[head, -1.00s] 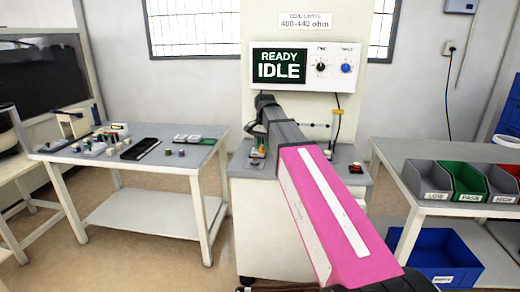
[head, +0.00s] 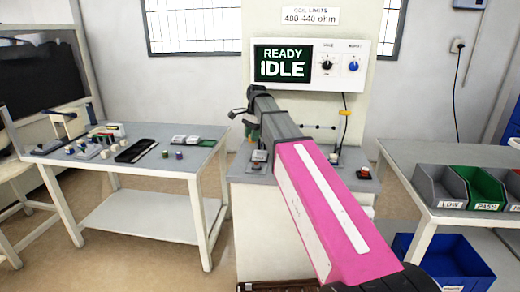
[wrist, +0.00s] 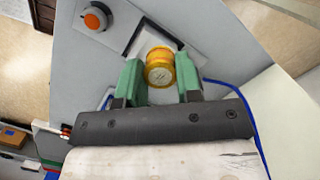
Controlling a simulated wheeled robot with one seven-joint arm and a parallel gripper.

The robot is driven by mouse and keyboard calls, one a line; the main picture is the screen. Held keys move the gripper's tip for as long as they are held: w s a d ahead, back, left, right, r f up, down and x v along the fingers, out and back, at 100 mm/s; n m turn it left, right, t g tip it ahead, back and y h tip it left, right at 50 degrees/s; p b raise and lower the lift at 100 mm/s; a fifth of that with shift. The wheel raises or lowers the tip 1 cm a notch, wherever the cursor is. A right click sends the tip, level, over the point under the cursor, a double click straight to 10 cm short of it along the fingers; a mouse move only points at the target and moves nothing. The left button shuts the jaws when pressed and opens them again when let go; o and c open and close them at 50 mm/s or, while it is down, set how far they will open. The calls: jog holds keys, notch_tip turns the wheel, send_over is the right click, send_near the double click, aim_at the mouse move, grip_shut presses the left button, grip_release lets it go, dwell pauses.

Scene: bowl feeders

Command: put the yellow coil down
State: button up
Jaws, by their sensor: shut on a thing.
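The yellow coil (wrist: 160,68) is between the green fingers of my gripper (wrist: 160,80) in the wrist view, with a finger on either side. My gripper is shut on it. Past the coil is a pale square plate with a black edge (wrist: 138,38) on the grey bench top (wrist: 80,60). I cannot tell whether the coil touches the plate. In the head view my arm reaches over the test bench, and the coil cannot be made out there.
An orange round knob (wrist: 95,19) is on the bench near the plate. The panel (head: 283,63) reads READY IDLE. Left is a table (head: 200,160) with a dark tray (head: 137,150) and small parts. Right are LOW (head: 448,190) and PASS (head: 484,187) bins.

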jog(key=d+f, duration=0.2)
jog(key=d, duration=0.1)
jog(key=shift+s+d+f, duration=0.1)
jog(key=shift+s+d, duration=0.05)
jog(key=shift+d, duration=0.05)
jog(key=shift+f, duration=1.95)
jog(key=shift+f, duration=0.25)
jog(key=shift+f, duration=0.1)
jog(key=o, duration=0.9)
jog(key=shift+s, duration=0.1)
jog(key=shift+c, duration=0.2)
jog(key=shift+o, duration=0.7)
jog(key=shift+r, duration=0.45)
notch_tip(320, 180, up, 12)
jog(key=w+d, duration=0.1)
jog(key=shift+d, duration=0.25)
jog(key=shift+w+f, duration=0.1)
jog(key=shift+f, duration=0.05)
